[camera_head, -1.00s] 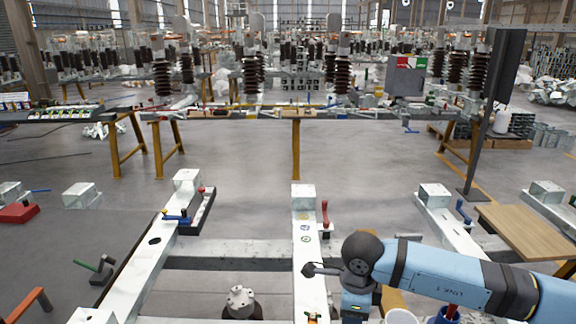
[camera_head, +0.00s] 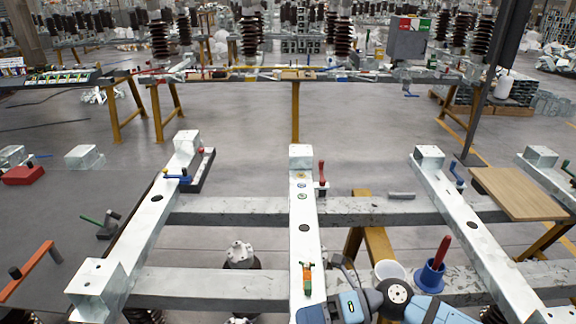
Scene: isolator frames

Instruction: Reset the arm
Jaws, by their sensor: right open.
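My right arm, light blue with dark joints, comes in at the bottom right edge. My right gripper (camera_head: 343,268) is dark and partly in view at the bottom centre, beside the right edge of the middle beam of the metal frame (camera_head: 304,205). It is open, and I see nothing held in it. A small green and orange part (camera_head: 307,279) lies on the beam just left of the gripper. My left arm and gripper are not in view.
A white cup (camera_head: 388,270) and a blue holder (camera_head: 430,277) with a red handle stand right of the gripper. A wooden board (camera_head: 520,192) lies at the right. Red-handled (camera_head: 321,175) and blue-handled tools sit on the frame. Open grey floor lies behind it.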

